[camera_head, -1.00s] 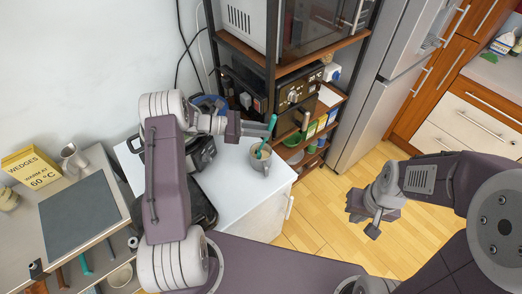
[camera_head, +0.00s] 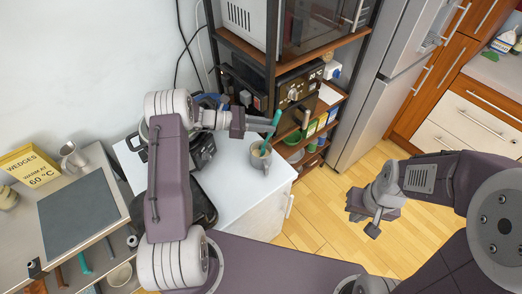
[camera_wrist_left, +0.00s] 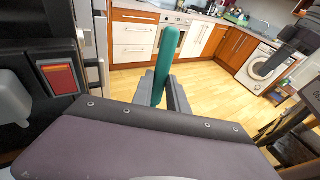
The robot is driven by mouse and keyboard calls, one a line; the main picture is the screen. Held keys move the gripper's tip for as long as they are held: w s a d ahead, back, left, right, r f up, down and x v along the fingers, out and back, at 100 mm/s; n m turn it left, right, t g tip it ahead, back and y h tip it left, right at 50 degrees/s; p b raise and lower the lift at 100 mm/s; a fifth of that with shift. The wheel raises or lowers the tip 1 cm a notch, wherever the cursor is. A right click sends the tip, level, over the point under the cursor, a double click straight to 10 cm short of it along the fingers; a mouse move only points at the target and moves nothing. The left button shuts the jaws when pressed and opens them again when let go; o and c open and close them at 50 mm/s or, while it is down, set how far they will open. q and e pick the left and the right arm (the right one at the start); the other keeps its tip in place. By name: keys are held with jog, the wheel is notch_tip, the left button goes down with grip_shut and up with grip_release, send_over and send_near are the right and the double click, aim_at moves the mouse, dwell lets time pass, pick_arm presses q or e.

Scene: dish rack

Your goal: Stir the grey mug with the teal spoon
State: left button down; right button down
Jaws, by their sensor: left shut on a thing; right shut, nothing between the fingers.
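The grey mug (camera_head: 258,166) stands upright on the white counter (camera_head: 232,184) and holds a brown liquid. My left gripper (camera_head: 266,124) is shut on the teal spoon (camera_head: 274,121) above the mug. The spoon slants down to the mug's opening; its lower end is at the opening, and I cannot tell how deep it sits. In the left wrist view the spoon's teal handle (camera_wrist_left: 167,52) stands up between the fingers. My right gripper (camera_head: 372,222) is shut and empty, over the floor to the right, far from the mug.
A dark shelf rack with an oven (camera_head: 298,88) stands close behind the mug. A black appliance (camera_head: 201,152) is left of the mug, beside my left arm. A grey mat (camera_head: 80,212) and a yellow sign (camera_head: 30,167) are at far left. Floor (camera_head: 318,208) is clear at right.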

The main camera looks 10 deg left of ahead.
pick_arm(q)
jog(key=shift+s+d+f, duration=0.1)
jog(key=shift+s+d, duration=0.3)
jog(key=shift+d, duration=0.1)
jog(key=shift+w+a, duration=0.4)
jog(key=shift+a, duration=0.1)
jog(key=shift+s, duration=0.2)
notch_tip(320, 180, up, 11)
jog(key=p, duration=0.8)
jog(key=shift+s+f, duration=0.2)
jog(key=shift+s, duration=0.25)
